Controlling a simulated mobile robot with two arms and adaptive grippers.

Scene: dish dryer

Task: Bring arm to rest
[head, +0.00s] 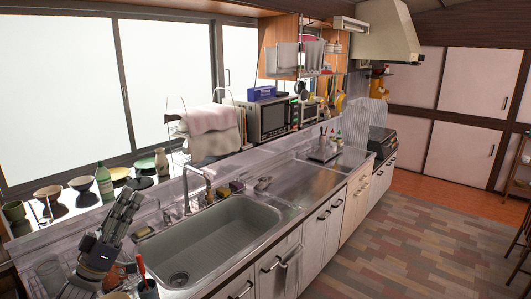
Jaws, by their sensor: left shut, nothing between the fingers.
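My left gripper (126,199) is at the lower left of the head view, raised beside the sink's left end. Its dark fingers point up and are shut with nothing held. The sink basin (222,235) lies to its right and looks empty. My right gripper is out of view.
A faucet (187,186) rises behind the sink. Several bowls and a green bottle (104,182) stand along the window ledge. A cup with utensils (147,288) is at the bottom edge near my gripper. The steel counter (312,182) right of the sink is mostly clear.

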